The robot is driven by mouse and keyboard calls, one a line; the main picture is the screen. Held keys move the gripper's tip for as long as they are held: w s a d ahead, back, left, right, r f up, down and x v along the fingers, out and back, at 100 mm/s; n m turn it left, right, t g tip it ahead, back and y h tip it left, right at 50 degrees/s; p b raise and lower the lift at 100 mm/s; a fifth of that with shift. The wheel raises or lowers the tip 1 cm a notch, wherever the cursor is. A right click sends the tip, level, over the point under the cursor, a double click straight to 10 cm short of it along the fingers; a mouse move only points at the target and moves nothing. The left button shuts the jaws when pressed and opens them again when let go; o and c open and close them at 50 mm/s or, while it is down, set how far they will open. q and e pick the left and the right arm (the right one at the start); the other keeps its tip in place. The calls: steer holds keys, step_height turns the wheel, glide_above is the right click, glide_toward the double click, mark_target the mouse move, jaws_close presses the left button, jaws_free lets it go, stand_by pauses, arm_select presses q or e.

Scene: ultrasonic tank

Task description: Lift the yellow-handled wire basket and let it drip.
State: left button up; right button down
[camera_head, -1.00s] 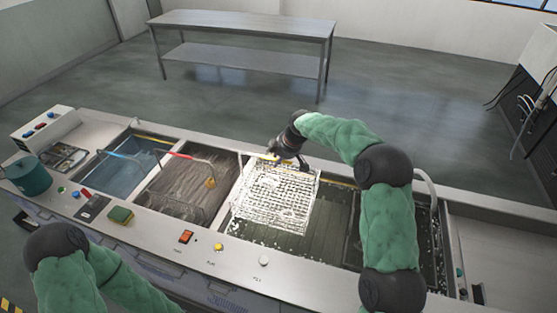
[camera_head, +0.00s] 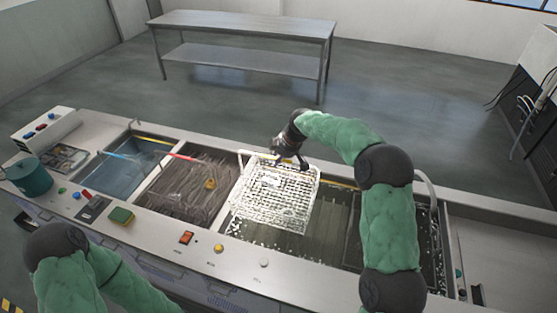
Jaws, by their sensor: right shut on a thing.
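A white wire basket (camera_head: 275,199) hangs over the third tank from the left, tilted in the picture, with its mesh facing me. How far the basket's bottom is above the tank is hard to tell. My left arm shows at the lower left, but its gripper is out of view.
The second tank (camera_head: 170,210) holds dark brown liquid. A steel table (camera_head: 245,25) stands behind.

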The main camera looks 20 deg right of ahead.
steer(key=shift+r+p, duration=1.7)
steer(key=shift+r, duration=1.65)
steer(key=shift+f, duration=0.1)
